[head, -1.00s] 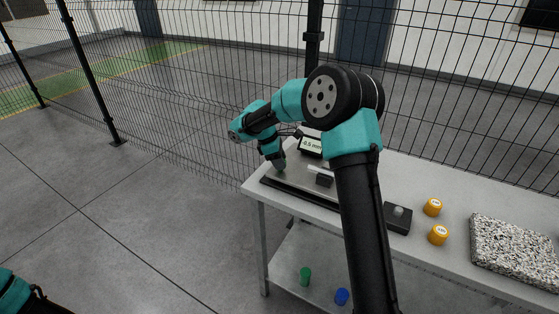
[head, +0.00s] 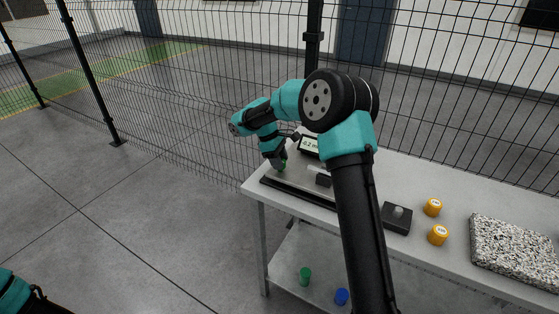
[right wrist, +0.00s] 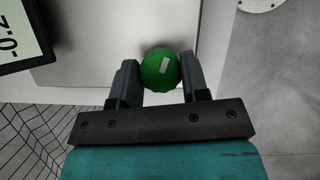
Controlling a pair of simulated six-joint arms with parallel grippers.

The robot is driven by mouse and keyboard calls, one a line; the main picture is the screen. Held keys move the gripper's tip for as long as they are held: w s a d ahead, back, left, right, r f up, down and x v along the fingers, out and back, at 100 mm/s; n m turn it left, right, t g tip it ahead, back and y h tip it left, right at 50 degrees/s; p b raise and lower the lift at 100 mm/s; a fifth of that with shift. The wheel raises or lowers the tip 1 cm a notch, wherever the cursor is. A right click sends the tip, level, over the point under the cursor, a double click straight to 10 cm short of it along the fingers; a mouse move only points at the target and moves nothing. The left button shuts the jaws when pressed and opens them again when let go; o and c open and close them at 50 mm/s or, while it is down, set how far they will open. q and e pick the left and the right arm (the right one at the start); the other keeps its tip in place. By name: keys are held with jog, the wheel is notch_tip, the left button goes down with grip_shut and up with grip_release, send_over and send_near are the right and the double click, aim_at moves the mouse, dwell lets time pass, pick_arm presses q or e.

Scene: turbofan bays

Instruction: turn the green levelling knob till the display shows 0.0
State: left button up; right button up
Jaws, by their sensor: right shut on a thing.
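The green levelling knob (right wrist: 160,68) sits between the two fingers of my right gripper (right wrist: 161,82) in the right wrist view. The gripper is shut on it, and a pale mark shows on the knob's top. In the head view my right gripper (head: 278,163) reaches down to the plate (head: 300,177), with a bit of the green knob (head: 283,166) showing. The display (head: 310,146) reads about -0.2 mm, partly covered by my arm. Only a part of my left arm shows at the lower left.
On the table (head: 450,245) are a black box with a grey knob (head: 397,217), two orange caps (head: 433,207) (head: 438,235) and a speckled slab (head: 513,250). A green piece (head: 305,275) and a blue piece (head: 342,296) are on the lower shelf. A mesh fence stands behind.

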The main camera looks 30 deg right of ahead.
jog(key=shift+m+y, duration=0.4)
jog(key=shift+m, duration=0.8)
jog(key=o, duration=0.9)
jog(key=shift+r, duration=0.1)
jog(key=v, duration=1.7)
jog(key=shift+w, duration=0.3)
